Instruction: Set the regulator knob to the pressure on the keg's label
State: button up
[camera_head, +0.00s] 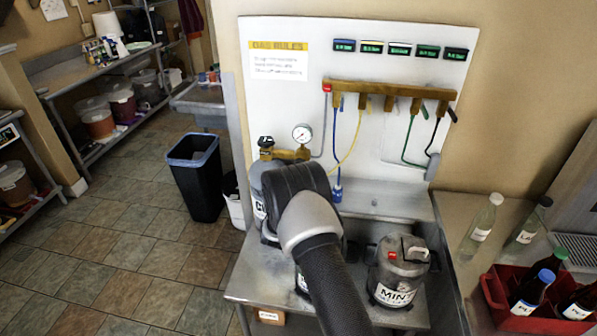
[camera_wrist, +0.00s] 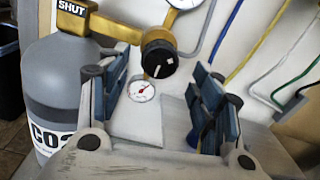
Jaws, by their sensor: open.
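The black regulator knob (camera_wrist: 159,57) with a pale pointer mark sits on the brass regulator in the wrist view. My gripper (camera_wrist: 160,95) is open and empty, its blue-grey fingers on either side of the view below the knob, apart from it. A small gauge (camera_wrist: 142,90) with a red needle shows between the fingers. A second gauge (camera_head: 302,133) stands above the regulator body (camera_head: 285,153) in the head view. The keg (camera_head: 398,270) on the steel bench has a label reading "MINT"; any pressure figure is too small to read. My arm hides the knob in the head view.
The grey CO2 cylinder (camera_wrist: 57,90) stands left of the regulator, with a "SHUT" tag (camera_wrist: 72,8) at its top. Hoses hang from the brass manifold (camera_head: 390,90). Bottles and a red crate (camera_head: 500,290) are on the right counter. The tiled floor at left is open.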

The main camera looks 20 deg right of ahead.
jog(key=shift+x, duration=2.3)
jog(key=c, duration=1.1)
jog(key=shift+o, duration=0.2)
